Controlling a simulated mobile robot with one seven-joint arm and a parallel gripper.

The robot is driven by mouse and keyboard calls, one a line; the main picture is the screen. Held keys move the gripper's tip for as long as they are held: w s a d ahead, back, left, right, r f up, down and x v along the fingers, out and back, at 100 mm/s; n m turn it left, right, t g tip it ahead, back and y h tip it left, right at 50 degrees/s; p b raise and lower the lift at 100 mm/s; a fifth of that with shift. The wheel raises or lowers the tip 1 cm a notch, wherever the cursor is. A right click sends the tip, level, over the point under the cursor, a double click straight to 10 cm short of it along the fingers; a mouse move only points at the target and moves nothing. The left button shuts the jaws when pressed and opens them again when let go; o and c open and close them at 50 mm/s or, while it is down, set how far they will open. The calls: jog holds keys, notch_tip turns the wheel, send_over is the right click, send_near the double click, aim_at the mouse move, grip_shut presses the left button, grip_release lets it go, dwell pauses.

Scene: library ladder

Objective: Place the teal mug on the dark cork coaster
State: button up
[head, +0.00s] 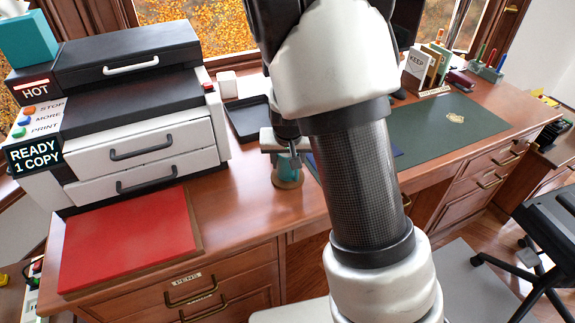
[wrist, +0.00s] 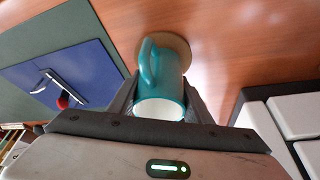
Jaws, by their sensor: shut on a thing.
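The teal mug (wrist: 172,72) is between the two fingers of my gripper (wrist: 161,92), which is shut on it. Its white inside faces the wrist camera and its handle points up and left in that view. A round brown cork coaster (wrist: 181,45) shows just beyond the mug's base on the wooden desk. In the head view my gripper (head: 283,143) is low over the desk with the mug (head: 289,171) below it, roughly upright. The coaster's edge (head: 288,184) shows around the mug's foot. I cannot tell whether the mug touches the coaster.
A large printer (head: 130,120) and a red pad (head: 125,240) are left of the mug. A dark tray (head: 249,120) stands behind. A green desk mat (head: 430,128) lies right, with a blue folder (wrist: 62,78) on it. Bare desk surrounds the mug.

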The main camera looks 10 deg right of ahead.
jog(key=shift+f, duration=0.3)
jog(key=o, duration=0.8)
jog(key=shift+f, duration=0.15)
jog(key=o, duration=0.4)
jog(key=shift+r, duration=0.2)
jog(key=shift+r, duration=0.3)
jog(key=s+a+r+n+y+p, duration=0.1)
jog(key=s+r+p, duration=0.1)
jog(key=s+r, duration=0.75)
jog(key=s+a+r+y+p, duration=0.1)
jog(key=s+r+p, duration=0.35)
jog(key=r, duration=0.85)
jog(key=shift+n+t+h, duration=0.6)
jog(key=s+r, duration=0.1)
jog(key=s, duration=0.3)
jog(key=s+d+r+b, duration=0.1)
jog(key=s+r, duration=0.1)
jog(key=s, duration=0.2)
jog(key=s+r, duration=0.1)
jog(key=s, duration=0.3)
jog(key=shift+s+d+r+b, duration=0.2)
jog(key=shift+s+d+b, duration=0.15)
jog(key=shift+d+b, duration=0.05)
